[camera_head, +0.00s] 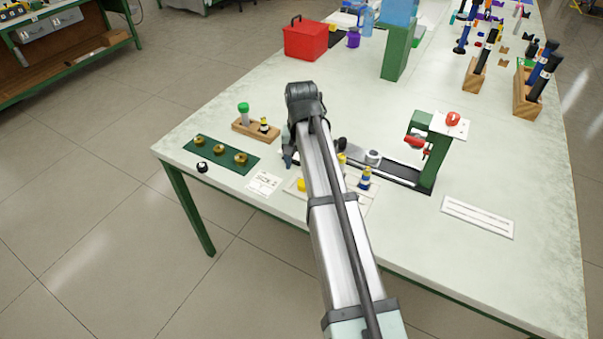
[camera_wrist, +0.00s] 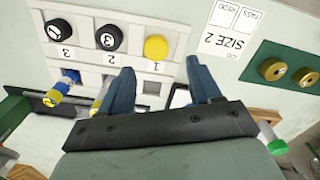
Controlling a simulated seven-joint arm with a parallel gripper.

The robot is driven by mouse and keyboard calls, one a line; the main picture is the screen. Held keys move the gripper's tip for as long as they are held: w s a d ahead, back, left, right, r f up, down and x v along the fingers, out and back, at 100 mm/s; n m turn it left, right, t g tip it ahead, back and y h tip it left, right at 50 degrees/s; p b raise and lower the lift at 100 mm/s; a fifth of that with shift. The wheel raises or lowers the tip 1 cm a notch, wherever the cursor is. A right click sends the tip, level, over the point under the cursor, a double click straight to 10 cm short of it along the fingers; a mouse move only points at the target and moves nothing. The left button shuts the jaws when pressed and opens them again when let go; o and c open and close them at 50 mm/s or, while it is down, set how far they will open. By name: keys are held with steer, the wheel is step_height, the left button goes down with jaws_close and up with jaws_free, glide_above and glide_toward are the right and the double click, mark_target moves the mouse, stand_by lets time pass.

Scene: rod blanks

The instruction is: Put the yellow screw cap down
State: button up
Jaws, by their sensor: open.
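The yellow screw cap (camera_wrist: 155,47) sits on a white tray (camera_wrist: 85,58) in the wrist view, by the printed number 1. The cap is beyond the fingertips, apart from both. Two black caps, (camera_wrist: 108,38) and (camera_wrist: 58,30), sit in the same row of the tray. In the head view my arm hides part of the tray and most of the gripper.
A green plate with brass rings (camera_head: 222,156), a printed card (camera_head: 265,183) and a loose black cap (camera_head: 203,166) are at left. A wooden block (camera_head: 255,129) holds rods. A green press (camera_head: 436,150) stands right.

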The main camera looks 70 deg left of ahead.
steer(key=shift+r, duration=2.6)
